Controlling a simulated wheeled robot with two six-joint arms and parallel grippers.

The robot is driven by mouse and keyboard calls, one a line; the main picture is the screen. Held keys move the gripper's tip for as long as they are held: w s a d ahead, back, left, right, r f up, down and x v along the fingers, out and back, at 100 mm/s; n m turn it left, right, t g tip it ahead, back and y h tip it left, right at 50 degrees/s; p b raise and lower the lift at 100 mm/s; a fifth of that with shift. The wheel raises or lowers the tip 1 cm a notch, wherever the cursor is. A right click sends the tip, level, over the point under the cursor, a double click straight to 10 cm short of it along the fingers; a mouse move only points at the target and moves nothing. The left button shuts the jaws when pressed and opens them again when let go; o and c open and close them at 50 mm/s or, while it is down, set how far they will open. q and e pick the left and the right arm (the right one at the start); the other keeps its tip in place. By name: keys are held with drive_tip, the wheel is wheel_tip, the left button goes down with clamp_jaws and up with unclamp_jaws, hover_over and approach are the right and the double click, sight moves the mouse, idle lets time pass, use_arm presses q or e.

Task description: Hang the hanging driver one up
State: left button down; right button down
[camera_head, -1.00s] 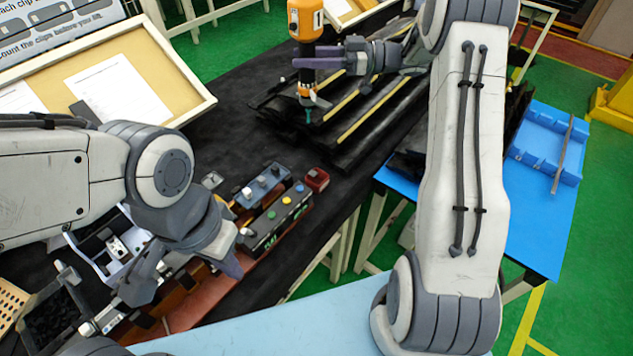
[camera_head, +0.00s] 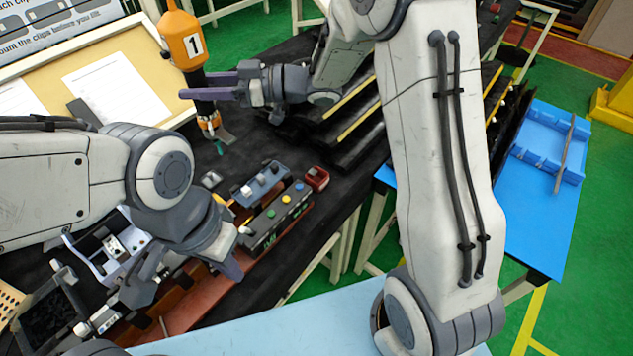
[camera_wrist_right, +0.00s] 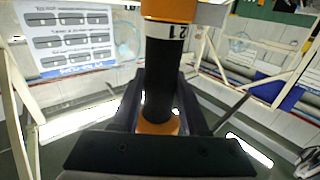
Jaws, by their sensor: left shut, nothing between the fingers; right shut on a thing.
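Hanging driver one (camera_head: 187,42) is an orange and black power driver with a white "1" label and a teal tip at its lower end. My right gripper (camera_head: 200,88) is shut around its black grip and holds it slightly tilted, tip down, over the dark table. In the right wrist view the driver's black grip (camera_wrist_right: 161,75) stands between the fingers, with orange above and below. My left gripper (camera_head: 232,264) is shut and empty, low beside the button box. No hanger shows clearly.
A button box (camera_head: 278,222) and a small blue-grey fixture (camera_head: 262,184) lie on the dark table (camera_head: 335,205). Black trim strips (camera_head: 345,130) lie to the right of the driver. A framed board (camera_head: 150,75) with papers stands to its left.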

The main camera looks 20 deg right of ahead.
drive_tip(key=s+a+r, duration=0.1)
drive_tip(key=s+a, duration=0.1)
drive_tip(key=a, duration=0.6)
drive_tip(key=s+a+r, duration=0.1)
drive_tip(key=s+a, duration=0.1)
drive_tip(key=a, duration=0.6)
drive_tip(key=shift+s, duration=0.1)
drive_tip(key=shift+c, duration=1.8)
unclamp_jaws()
drive_tip(key=shift+o, duration=0.7)
drive_tip(key=shift+f, duration=0.1)
drive_tip(key=shift+o, duration=1.1)
